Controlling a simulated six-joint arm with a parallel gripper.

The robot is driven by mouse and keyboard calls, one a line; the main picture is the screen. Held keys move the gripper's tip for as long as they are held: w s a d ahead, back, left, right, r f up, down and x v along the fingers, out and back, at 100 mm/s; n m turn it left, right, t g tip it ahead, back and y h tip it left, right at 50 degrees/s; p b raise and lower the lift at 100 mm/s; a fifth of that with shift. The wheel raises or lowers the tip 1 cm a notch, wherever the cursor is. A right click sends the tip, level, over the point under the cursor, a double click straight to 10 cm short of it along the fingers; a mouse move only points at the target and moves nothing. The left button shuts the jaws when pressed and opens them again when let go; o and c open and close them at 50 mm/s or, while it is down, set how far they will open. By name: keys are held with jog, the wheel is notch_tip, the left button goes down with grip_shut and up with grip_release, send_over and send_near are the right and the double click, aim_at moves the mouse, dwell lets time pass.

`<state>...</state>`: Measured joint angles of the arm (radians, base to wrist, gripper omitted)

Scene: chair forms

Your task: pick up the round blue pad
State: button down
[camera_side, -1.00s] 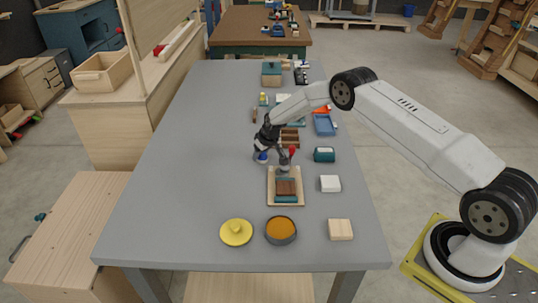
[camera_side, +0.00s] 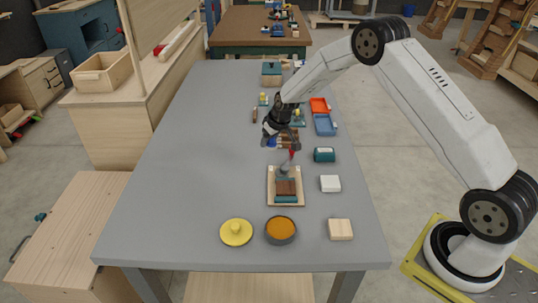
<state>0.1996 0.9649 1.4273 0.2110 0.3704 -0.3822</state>
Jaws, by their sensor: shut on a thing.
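The round blue pad (camera_side: 271,142) is small and partly hidden in this view. My gripper (camera_side: 269,136) is shut on it and holds it above the grey table, beyond the wooden tray. The dark fingers cover much of the pad, so its full outline does not show.
The wooden tray (camera_side: 271,201) holds a brown block (camera_side: 286,187), with a red-tipped piece (camera_side: 291,154) at its far end. Near the front are a yellow lid (camera_side: 236,232), an orange-filled bowl (camera_side: 281,230) and a wooden block (camera_side: 340,229). The table's left side is clear.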

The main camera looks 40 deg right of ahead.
jog(key=s+a+r, duration=0.1)
jog(key=s+r, duration=0.2)
jog(key=s, duration=0.5)
jog(key=shift+s+a+r, duration=0.15)
jog(key=shift+s+r, duration=0.25)
jog(key=c, duration=0.8)
grip_release()
jog(key=c, duration=0.4)
jog(key=shift+s+a, duration=0.1)
jog(key=shift+a, duration=0.05)
jog(key=shift+s+a+f+n+g+y, duration=0.7)
jog(key=shift+s+a+n, duration=1.4)
jog(key=shift+a+n, duration=0.75)
jog(key=shift+s+a+f+n+g+y, duration=0.55)
jog(key=shift+s+a+n+g+y, duration=0.3)
jog(key=shift+s+a+n, duration=1.65)
jog(key=shift+s+a+f+n+g+y, duration=0.7)
jog(key=shift+s+a+n, duration=0.95)
jog(key=shift+a+n, duration=1.6)
